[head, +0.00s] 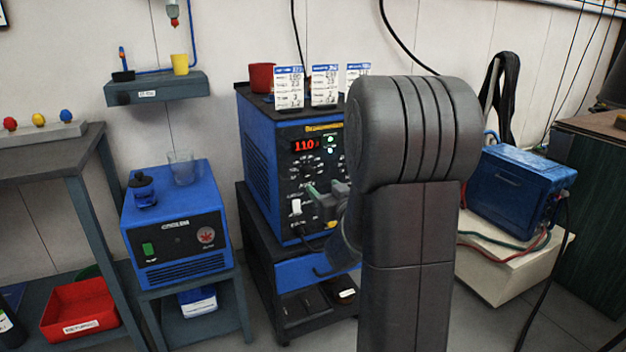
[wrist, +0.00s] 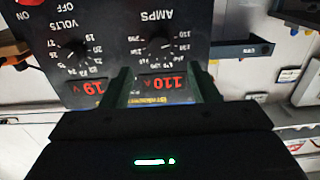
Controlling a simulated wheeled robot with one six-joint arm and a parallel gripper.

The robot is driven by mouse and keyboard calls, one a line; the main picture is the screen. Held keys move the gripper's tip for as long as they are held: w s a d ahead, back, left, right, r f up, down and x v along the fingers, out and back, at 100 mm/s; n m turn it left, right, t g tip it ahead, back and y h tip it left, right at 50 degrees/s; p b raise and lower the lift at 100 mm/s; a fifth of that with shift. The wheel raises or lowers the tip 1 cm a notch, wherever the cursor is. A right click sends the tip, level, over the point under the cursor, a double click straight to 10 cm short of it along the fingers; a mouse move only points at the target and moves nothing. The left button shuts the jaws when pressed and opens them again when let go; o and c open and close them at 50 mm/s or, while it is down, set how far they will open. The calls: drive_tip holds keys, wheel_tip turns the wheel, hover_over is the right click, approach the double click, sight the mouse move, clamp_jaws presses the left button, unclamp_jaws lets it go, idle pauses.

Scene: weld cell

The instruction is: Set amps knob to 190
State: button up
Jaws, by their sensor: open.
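The blue welder (head: 263,150) stands on a dark cart, and its black front panel has a red display (head: 305,145). In the wrist view, which shows the panel upside down, the amps knob (wrist: 161,47) is a black dial with a white number scale, and the amps display (wrist: 175,83) reads 110. My gripper (wrist: 163,73) is open and empty, with its two fingers apart in front of the panel and the knob beyond their tips. In the head view my gripper (head: 322,197) is partly hidden by my arm, which also covers the panel's right side.
The volts knob (wrist: 75,53) sits beside the amps knob, with a display (wrist: 88,88) reading 19. A red cup (head: 262,77) and paper cards (head: 324,86) stand on top of the welder. A blue cooler unit (head: 176,225) stands left, and a blue case (head: 517,180) right.

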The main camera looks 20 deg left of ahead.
sight(310, 174)
drive_tip(key=b+x, duration=0.1)
drive_tip(key=x, duration=0.7)
drive_tip(key=shift+w, duration=0.1)
drive_tip(key=c, duration=1)
